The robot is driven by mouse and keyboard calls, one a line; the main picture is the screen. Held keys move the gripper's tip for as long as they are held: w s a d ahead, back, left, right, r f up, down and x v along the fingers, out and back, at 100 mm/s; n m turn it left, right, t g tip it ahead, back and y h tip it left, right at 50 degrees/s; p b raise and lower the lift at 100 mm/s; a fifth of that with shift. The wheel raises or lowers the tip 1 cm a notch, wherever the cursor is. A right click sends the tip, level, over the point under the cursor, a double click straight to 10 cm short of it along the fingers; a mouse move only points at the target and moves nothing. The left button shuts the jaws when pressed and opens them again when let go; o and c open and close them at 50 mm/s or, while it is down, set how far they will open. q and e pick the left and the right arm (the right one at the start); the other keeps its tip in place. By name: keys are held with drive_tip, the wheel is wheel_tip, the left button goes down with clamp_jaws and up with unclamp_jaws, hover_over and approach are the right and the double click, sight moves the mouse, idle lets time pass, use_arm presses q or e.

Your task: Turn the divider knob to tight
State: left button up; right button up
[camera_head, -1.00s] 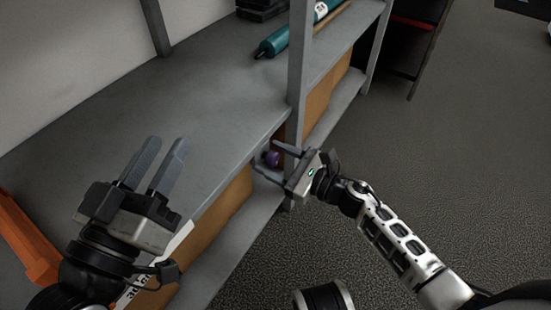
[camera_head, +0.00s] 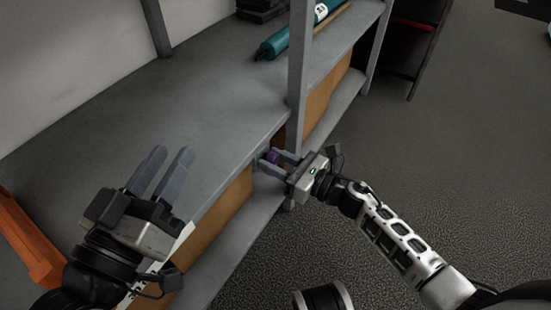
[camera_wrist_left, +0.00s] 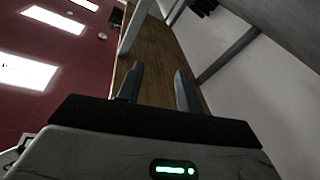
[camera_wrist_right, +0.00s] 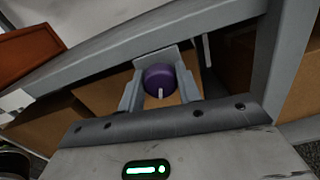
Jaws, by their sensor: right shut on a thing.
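The divider knob is a small purple round knob (camera_wrist_right: 159,80) with a white pointer mark, in front of a grey plate below the shelf edge. In the right wrist view the mark points down toward my gripper. The knob also shows in the head view (camera_head: 273,156), partly covered by a finger. My right gripper (camera_head: 271,160) is shut on the knob, with one finger on each side of it. My left gripper (camera_head: 171,169) is open and empty above the shelf at the left; its spread fingers also show in the left wrist view (camera_wrist_left: 157,85).
A grey shelf (camera_head: 190,100) with upright posts (camera_head: 299,75) runs diagonally. A teal roll (camera_head: 285,40) lies on it at the back. Cardboard boxes (camera_head: 225,205) sit on the lower level. An orange bin (camera_head: 30,240) is at far left.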

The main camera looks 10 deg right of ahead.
drive_tip(key=m, duration=0.3)
drive_tip(key=shift+p, duration=0.3)
drive_tip(key=m+p, duration=0.1)
drive_tip(key=m, duration=0.3)
drive_tip(key=shift+m+p, duration=0.45)
drive_tip(key=shift+m, duration=1.55)
drive_tip(key=shift+f+m+p, duration=0.1)
drive_tip(key=shift+m+p, duration=0.45)
drive_tip(key=shift+m, duration=0.45)
use_arm(q)
drive_tip(key=shift+s+f+n+g+y, duration=0.15)
drive_tip(key=shift+s+f+g+y, duration=0.25)
drive_tip(key=shift+f, duration=0.3)
drive_tip(key=shift+s+f+n+g+y, duration=0.2)
drive_tip(key=shift+f+g, duration=0.25)
drive_tip(key=shift+f, duration=0.2)
drive_tip(key=shift+s+f+n+g+y, duration=0.15)
drive_tip(key=shift+s+f+g+y, duration=0.25)
drive_tip(key=shift+f, duration=0.3)
use_arm(e)
drive_tip(key=shift+m, duration=0.7)
use_arm(q)
drive_tip(key=shift+w, duration=0.1)
drive_tip(key=shift+r, duration=0.1)
